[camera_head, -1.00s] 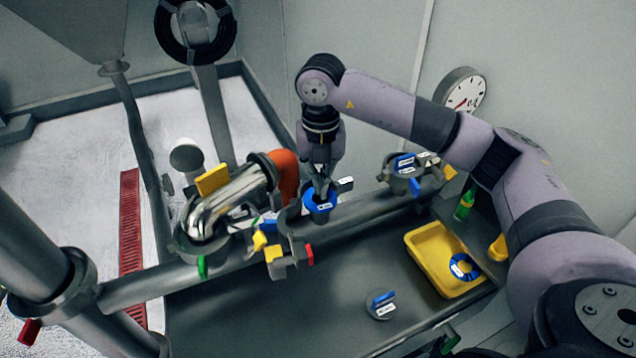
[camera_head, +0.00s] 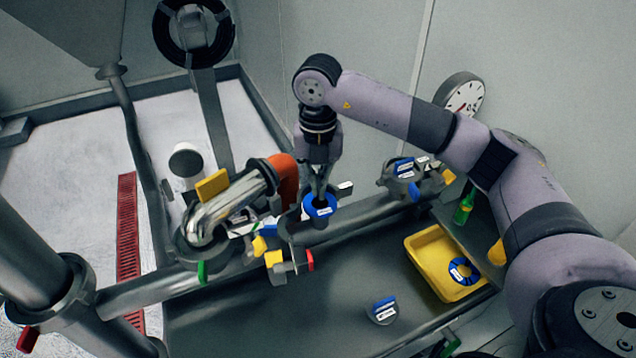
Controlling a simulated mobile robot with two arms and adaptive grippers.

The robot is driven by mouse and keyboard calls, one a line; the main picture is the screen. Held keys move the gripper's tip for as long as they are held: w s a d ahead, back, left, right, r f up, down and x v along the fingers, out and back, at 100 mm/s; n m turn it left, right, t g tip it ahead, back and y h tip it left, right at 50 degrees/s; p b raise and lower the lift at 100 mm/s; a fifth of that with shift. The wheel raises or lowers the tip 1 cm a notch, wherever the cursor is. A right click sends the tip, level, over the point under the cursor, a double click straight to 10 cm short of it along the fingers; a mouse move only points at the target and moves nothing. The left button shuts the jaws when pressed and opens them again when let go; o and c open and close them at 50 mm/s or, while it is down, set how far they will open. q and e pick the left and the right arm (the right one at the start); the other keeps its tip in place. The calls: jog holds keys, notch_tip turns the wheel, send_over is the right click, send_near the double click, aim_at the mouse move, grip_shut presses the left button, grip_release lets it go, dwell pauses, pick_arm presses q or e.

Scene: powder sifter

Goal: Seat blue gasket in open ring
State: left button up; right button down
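A blue gasket (camera_head: 320,207) with a white label sits at the open ring (camera_head: 297,228) on the horizontal pipe, in the middle of the head view. A second blue ring (camera_head: 463,271) lies in the yellow tray (camera_head: 425,262). My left gripper is not in view.
A clamp with yellow and red tabs (camera_head: 287,265) stands just in front of the ring. A silver elbow pipe (camera_head: 225,205) is at left. A fitting with blue parts (camera_head: 405,180) is at right. A round part (camera_head: 382,312) with a blue handle lies on the grey table (camera_head: 300,315).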

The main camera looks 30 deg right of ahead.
jog(key=shift+w+f, duration=0.15)
jog(key=c, duration=2.4)
grip_release()
jog(key=c, duration=1.9)
grip_release()
notch_tip(320, 180, up, 12)
jog(key=shift+r, duration=0.1)
